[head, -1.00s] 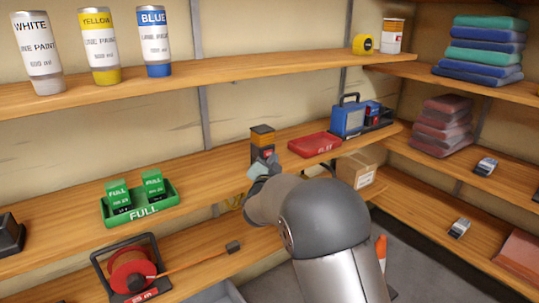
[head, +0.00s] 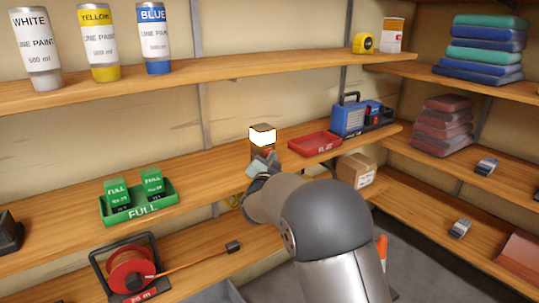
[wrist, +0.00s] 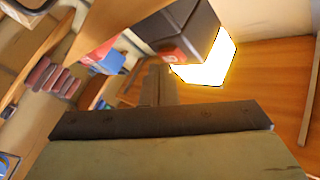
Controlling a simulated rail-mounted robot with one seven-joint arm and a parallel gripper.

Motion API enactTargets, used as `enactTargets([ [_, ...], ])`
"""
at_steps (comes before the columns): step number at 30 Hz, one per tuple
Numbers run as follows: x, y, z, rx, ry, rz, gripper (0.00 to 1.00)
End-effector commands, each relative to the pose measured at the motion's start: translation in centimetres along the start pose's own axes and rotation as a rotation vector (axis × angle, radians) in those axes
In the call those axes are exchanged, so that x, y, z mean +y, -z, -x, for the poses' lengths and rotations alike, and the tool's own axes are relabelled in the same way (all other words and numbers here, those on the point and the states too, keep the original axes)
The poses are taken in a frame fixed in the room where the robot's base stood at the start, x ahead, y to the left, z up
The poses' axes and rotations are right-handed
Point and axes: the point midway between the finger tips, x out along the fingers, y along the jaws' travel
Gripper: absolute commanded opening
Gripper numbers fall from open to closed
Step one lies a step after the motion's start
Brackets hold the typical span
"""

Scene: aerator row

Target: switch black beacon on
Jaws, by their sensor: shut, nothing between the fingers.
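The black beacon (head: 262,137) stands upright on the middle shelf in the head view, its upper lamp glowing bright white-yellow. In the wrist view its lit lamp (wrist: 208,66) and dark body (wrist: 187,27) show close ahead, at the top. My gripper (head: 262,163) is shut and empty, right in front of the beacon's lower part and hiding some of it. I cannot tell whether the fingers touch it.
The red tray (head: 315,144) stands right of the beacon, with a blue device (head: 349,118) and a charger beyond. The green FULL tray (head: 140,205) is to the left. Shelf between the green tray and beacon is clear. Paint bottles (head: 98,42) stand on the shelf above.

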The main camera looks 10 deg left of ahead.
Motion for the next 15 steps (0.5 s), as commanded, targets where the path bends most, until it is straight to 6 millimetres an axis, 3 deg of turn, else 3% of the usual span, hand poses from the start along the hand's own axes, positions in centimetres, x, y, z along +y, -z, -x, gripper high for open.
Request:
enactTargets([
  [15,0.78,0.42,0.87,0.0,0.0,0.0,0.0],
])
